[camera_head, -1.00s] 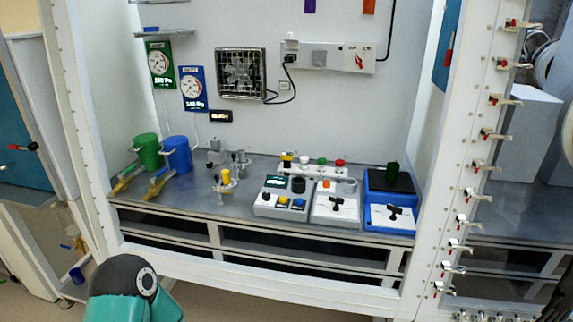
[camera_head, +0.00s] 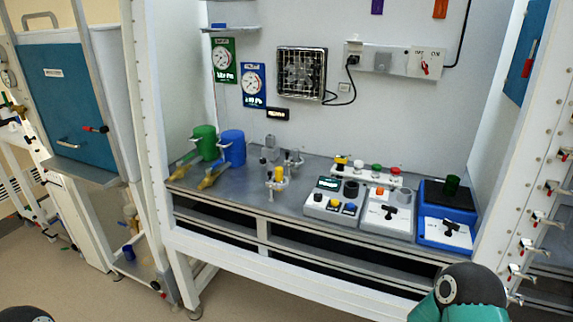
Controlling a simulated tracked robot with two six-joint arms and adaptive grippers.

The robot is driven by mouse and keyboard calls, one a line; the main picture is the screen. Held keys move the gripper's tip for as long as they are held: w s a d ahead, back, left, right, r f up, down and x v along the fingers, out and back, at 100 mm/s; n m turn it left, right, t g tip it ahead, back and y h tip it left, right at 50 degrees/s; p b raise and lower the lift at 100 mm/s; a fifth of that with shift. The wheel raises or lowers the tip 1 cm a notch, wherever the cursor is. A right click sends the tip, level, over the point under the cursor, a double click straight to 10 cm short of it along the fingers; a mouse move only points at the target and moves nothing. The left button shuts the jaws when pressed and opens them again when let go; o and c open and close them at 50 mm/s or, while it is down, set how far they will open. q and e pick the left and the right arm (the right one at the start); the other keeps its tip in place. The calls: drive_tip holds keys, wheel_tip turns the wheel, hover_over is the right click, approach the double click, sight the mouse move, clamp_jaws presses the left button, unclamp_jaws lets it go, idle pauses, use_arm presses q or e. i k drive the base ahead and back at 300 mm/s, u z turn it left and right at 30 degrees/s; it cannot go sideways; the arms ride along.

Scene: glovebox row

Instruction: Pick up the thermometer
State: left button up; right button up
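I cannot pick out a thermometer for certain in the head view. Neither gripper shows; only a teal and black part of my own arm at the bottom right and a dark part at the bottom left are in view. On the metal bench (camera_head: 285,207) inside the white cabinet stand a grey control box with a small display (camera_head: 334,199), a white box with a black knob (camera_head: 388,214) and a blue device with a dark top (camera_head: 447,212). Small fittings with a yellow top (camera_head: 277,178) stand left of them.
A green cylinder (camera_head: 204,142) and a blue cylinder (camera_head: 232,148) stand at the bench's left. A fan (camera_head: 301,74) and a switch panel (camera_head: 395,60) are on the back wall. White frame posts bound the opening. A teal-fronted cabinet (camera_head: 68,98) stands to the left.

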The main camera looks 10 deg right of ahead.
sight(341, 160)
drive_tip(key=z, duration=0.1)
drive_tip(key=i, duration=0.25)
drive_tip(key=u, duration=2.25)
drive_tip(key=k, duration=1.5)
drive_tip(key=u, duration=1.45)
drive_tip(key=i, duration=0.1)
drive_tip(key=z, duration=3.05)
drive_tip(key=i, duration=1)
drive_tip(key=u, duration=0.1)
